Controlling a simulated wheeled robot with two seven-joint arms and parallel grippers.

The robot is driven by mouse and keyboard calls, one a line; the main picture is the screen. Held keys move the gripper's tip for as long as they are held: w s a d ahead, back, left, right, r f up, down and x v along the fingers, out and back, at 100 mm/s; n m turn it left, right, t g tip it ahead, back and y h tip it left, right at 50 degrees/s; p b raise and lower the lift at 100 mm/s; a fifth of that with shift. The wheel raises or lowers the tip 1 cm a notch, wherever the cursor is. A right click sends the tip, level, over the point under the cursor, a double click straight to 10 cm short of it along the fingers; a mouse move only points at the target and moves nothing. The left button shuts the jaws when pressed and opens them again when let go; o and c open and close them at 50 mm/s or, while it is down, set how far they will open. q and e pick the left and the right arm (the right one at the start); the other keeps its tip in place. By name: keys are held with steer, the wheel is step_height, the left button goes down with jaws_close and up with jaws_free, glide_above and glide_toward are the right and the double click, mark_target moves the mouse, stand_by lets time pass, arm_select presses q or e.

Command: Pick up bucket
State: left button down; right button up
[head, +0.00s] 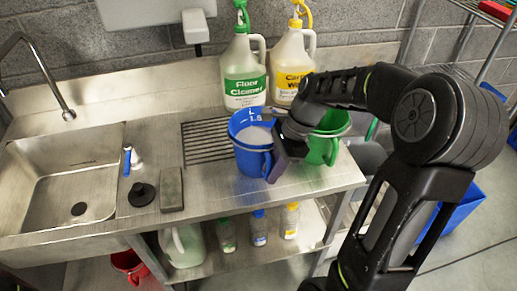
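A blue bucket (248,165) with white markings stands upright on the steel counter, with something pale grey inside it. A green bucket (321,151) stands to its right, partly hidden behind my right arm. My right gripper (280,165) is at the right side of the blue bucket, by its handle, and covers part of that side. Its fingers are mostly hidden, so I cannot tell whether it is open or shut, or whether it touches the handle. My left gripper is not in view.
Two large jugs, one floor cleaner (244,75) and one yellow-labelled (291,65), stand behind the buckets. A sink (70,185) is at the left. A dark plunger-like piece (141,194) and a grey block (172,190) lie on the counter. Bottles stand on the lower shelf.

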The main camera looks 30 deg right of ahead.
jaws_close()
stand_by(0.3)
steer(key=shift+s+f, duration=0.1)
stand_by(1.0)
